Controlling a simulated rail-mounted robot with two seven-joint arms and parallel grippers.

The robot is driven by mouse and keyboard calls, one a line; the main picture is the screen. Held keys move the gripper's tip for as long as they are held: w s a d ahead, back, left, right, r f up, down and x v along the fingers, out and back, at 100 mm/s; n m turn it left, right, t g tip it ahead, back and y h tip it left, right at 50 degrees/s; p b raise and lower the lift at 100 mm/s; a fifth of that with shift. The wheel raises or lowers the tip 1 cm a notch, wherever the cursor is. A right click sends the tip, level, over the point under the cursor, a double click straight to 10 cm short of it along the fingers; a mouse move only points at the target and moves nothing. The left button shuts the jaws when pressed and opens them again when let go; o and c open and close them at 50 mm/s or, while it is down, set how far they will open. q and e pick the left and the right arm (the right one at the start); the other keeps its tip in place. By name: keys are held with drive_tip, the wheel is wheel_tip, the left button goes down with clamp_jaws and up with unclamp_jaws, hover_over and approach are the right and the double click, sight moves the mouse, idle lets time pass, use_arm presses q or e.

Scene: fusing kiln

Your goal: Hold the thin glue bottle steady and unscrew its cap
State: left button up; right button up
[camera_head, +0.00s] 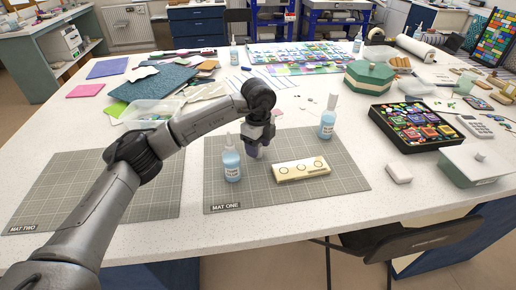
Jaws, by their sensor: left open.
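A clear bottle of pale blue liquid with a white label and pointed top (231,165) stands upright on mat one (226,203). A similar bottle (327,126) stands upright near the far right corner of that mat. The label print is too small to tell which is the thin glue. A cream block with several round marks (317,171) lies on the mat between and in front of them. My left gripper (254,153) points down just right of the nearer bottle and behind the block's left end. It is open and holds nothing visible; its fingertips are small here. My right gripper is out of view.
Mat two (60,198) is bare at the left. A clear tub (152,112), glass sheets and a blue panel (153,82) lie behind my arm. A black tray of coloured pieces (415,126), a white eraser-like block (398,173) and a lidded box (482,163) stand right.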

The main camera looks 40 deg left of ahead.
use_arm(q)
wheel_tip(320, 180, up, 10)
drive_tip(key=p, duration=0.3)
drive_tip(key=shift+r, duration=0.15)
